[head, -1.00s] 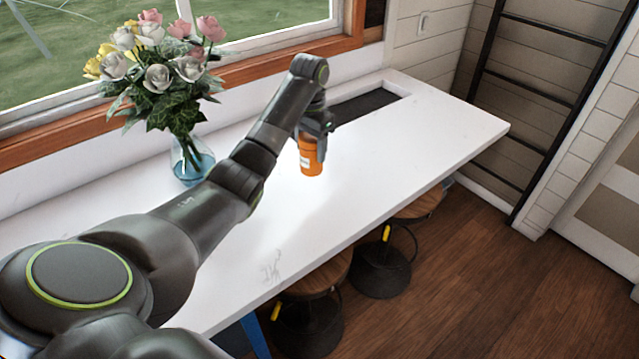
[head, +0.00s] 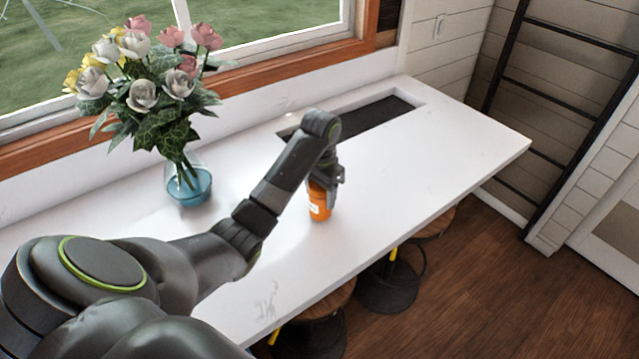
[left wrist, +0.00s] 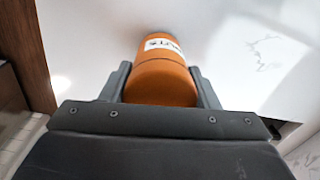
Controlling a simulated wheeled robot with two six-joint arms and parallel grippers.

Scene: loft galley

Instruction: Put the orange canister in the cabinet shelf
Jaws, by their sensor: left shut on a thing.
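The orange canister (head: 319,203) with a white label is upright at the white counter in the head view. My left gripper (head: 326,180) is shut on its upper part from above. In the left wrist view the canister (left wrist: 161,78) sits between the two grey fingers of my left gripper (left wrist: 163,88), its label partly showing. I cannot tell whether its base touches the counter. My right gripper is not in view. No cabinet shelf shows in these frames.
The white counter (head: 420,160) runs below the window, with a dark recessed inset (head: 375,118) at its back. A glass vase (head: 188,186) of flowers stands left of my arm. Stools (head: 390,285) stand under the front edge. A dark ladder (head: 560,95) leans at the right.

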